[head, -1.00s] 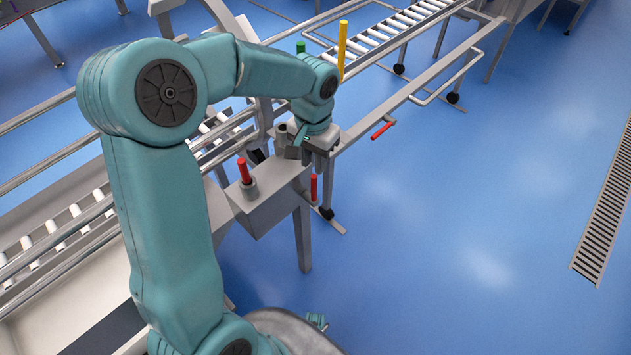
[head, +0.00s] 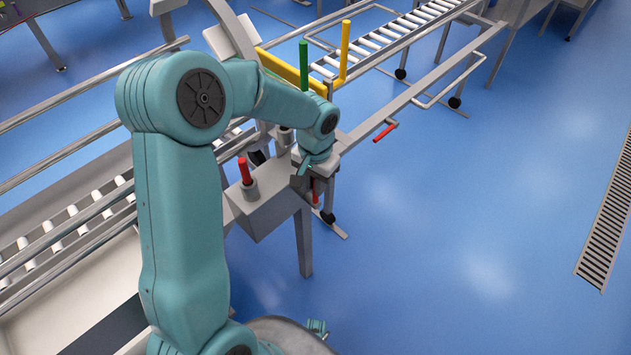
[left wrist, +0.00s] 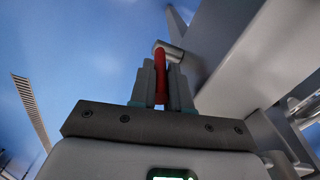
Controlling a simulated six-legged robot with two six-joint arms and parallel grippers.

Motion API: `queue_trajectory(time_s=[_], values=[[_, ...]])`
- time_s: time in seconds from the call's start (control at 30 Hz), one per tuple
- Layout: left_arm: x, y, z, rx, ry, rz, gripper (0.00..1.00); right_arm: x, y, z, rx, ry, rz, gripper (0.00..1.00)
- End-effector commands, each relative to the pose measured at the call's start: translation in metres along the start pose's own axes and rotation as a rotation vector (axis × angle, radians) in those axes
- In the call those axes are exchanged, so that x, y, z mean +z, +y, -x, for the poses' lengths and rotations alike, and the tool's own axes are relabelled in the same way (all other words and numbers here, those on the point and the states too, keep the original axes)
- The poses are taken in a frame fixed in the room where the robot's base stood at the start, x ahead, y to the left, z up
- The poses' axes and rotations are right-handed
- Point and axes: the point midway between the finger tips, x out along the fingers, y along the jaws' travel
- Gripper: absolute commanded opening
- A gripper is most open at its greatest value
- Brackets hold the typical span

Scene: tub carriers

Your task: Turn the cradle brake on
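A red lever (head: 316,190) is on the right side of a grey box (head: 262,215) on the frame; I take it as the cradle brake's handle. My left gripper (head: 309,180) is beside the box, at this lever, and hides part of it in the head view. In the left wrist view the lever (left wrist: 160,72) stands between the two fingers (left wrist: 161,85), with no clear gap on either side; the gripper looks shut on it. The lever's top meets a grey round pivot (left wrist: 170,50). My right gripper is not in view.
Another red handle (head: 245,172) stands upright in a socket on the box. A third red handle (head: 385,132) is on the rail further back. Green (head: 304,66) and yellow (head: 344,50) posts rise behind my arm. The blue floor (head: 450,230) to the right is clear.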

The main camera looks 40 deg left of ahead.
Motion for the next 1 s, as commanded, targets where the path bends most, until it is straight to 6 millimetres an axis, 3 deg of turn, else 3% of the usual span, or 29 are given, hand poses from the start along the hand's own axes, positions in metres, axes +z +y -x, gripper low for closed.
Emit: queue_trajectory(time_s=[0.17, 0.6, 1.0], values=[[0.003, -0.001, -0.003, 0.007, 0.034, 0.001, 0.0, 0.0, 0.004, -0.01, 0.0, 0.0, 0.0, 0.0], [0.035, -0.008, -0.014, 0.081, 0.401, 0.005, 0.0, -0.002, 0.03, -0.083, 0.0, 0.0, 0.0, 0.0], [0.04, -0.009, -0.009, 0.095, 0.494, 0.001, 0.0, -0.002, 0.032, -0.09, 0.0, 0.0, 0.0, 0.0]])
